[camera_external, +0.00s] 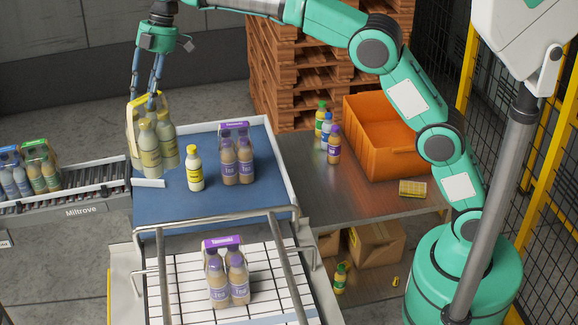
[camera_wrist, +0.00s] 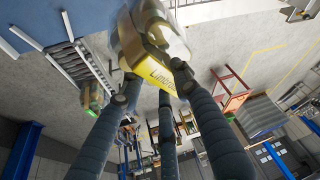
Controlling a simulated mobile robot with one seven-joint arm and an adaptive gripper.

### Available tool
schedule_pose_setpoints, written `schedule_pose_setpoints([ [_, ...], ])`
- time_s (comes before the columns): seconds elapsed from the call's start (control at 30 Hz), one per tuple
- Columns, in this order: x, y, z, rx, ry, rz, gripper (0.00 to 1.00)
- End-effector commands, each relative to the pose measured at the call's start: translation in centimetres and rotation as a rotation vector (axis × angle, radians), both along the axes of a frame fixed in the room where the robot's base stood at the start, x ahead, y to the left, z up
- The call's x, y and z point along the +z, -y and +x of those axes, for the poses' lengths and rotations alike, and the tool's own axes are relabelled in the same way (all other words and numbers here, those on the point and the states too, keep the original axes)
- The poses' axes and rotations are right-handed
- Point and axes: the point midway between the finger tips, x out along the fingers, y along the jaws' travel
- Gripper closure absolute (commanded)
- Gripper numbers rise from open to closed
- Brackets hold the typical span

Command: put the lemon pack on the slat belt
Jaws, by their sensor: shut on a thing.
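The lemon pack (camera_external: 151,148), pale yellow bottles under a yellow carrier, hangs upright in my gripper (camera_external: 148,103) over the left edge of the blue surface (camera_external: 225,206). I cannot tell how high its base is above that surface. In the wrist view the lemon pack (camera_wrist: 150,40) shows at the top, with my gripper's dark fingers (camera_wrist: 155,92) closed at its yellow carrier. The slat belt (camera_external: 187,292), white with dark gaps, lies at the front. A purple-topped pack (camera_external: 226,275) stands upright on it.
Another purple-topped pack (camera_external: 237,155) and a loose yellow bottle (camera_external: 195,168) stand on the blue surface. A metal rail (camera_external: 215,221) crosses between that surface and the slat belt. A roller conveyor (camera_external: 85,196) with packs is left. An orange crate (camera_external: 390,152) and several loose bottles stand right.

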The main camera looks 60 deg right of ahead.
Motion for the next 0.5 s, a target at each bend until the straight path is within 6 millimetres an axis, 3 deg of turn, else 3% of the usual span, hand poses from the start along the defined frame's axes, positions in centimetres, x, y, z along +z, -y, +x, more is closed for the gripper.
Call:
schedule_pose_setpoints([
  [0.1,0.3,-3.1,-3.1,0.084,0.004,0.003,1.0],
  [0.5,0.1,-11.5,-14.1,0.366,0.004,0.003,1.0],
])
